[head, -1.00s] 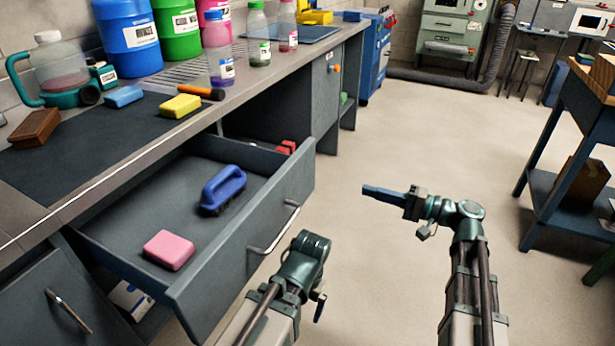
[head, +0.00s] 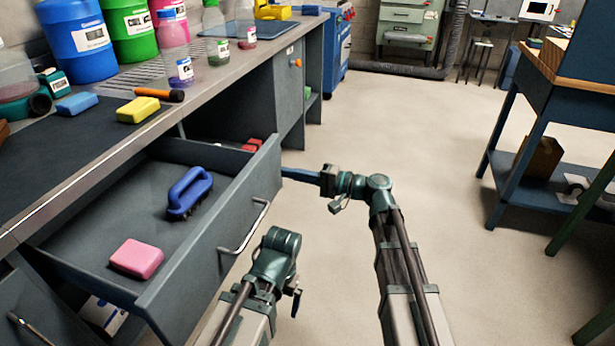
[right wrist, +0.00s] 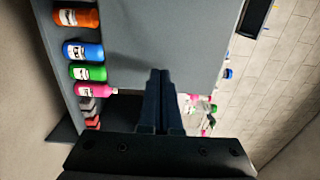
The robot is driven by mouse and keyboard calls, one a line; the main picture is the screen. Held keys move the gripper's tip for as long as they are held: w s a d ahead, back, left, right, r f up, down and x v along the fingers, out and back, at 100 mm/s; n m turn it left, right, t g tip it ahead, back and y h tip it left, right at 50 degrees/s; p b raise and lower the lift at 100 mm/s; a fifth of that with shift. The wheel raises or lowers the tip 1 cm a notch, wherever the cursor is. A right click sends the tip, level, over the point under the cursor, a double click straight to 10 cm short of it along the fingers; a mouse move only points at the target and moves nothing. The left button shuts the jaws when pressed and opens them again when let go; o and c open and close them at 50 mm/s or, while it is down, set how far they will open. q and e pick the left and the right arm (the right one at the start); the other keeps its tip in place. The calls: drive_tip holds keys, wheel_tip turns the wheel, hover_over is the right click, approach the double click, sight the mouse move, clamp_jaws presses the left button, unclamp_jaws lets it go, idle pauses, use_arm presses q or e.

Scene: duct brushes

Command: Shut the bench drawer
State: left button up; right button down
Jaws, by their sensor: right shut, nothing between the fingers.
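The bench drawer (head: 205,262) stands pulled out of the grey bench (head: 60,195), with a metal bar handle (head: 245,228) on its front. Inside lie a blue-handled brush (head: 188,192) and a pink sponge (head: 137,258). My right gripper (head: 285,173) is shut and empty, its blue fingers pointing left at the far end of the drawer front. I cannot tell whether they touch it. The right wrist view shows the shut fingers (right wrist: 160,100) before a grey panel (right wrist: 165,40). My left arm is in front of the drawer; its fingers are hidden.
On the benchtop are a yellow sponge (head: 138,110), a blue sponge (head: 77,103), bottles and large blue (head: 80,45) and green containers. Red items (head: 252,145) sit under the bench beyond the drawer. A blue table (head: 540,110) stands at right. The floor between is clear.

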drive_tip(key=shift+w+a, duration=0.2)
drive_tip(key=shift+a, duration=0.35)
